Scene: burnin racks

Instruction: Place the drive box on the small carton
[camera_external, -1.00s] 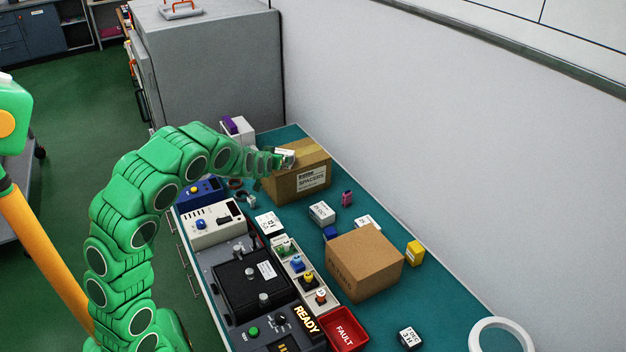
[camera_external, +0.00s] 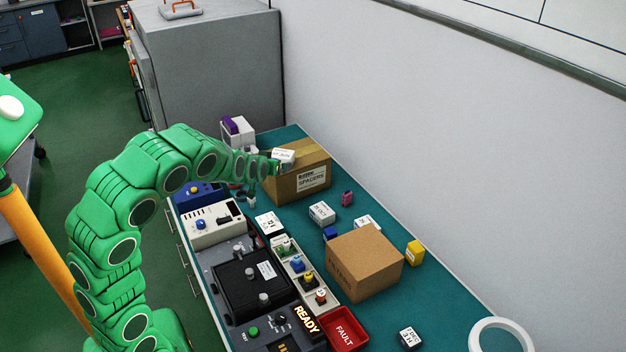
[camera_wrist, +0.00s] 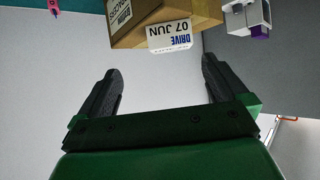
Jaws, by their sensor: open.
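The drive box (camera_external: 284,155), white with a printed date label, sits at the left end of the top of a brown carton marked SPACERS (camera_external: 299,187). In the wrist view the drive box (camera_wrist: 170,37) appears upside down against the carton (camera_wrist: 172,13), with its label facing me. My gripper (camera_external: 268,166) is just left of the drive box. In the wrist view my gripper (camera_wrist: 161,70) is open, with nothing between its fingers and the box beyond the tips. The underside of the box is hidden.
A second brown carton (camera_external: 366,262) stands nearer on the green bench. Small boxes, including a white one (camera_external: 322,213) and a yellow one (camera_external: 414,252), lie around it. Test panels and a red FAULT bin (camera_external: 344,328) line the left. A wall bounds the right.

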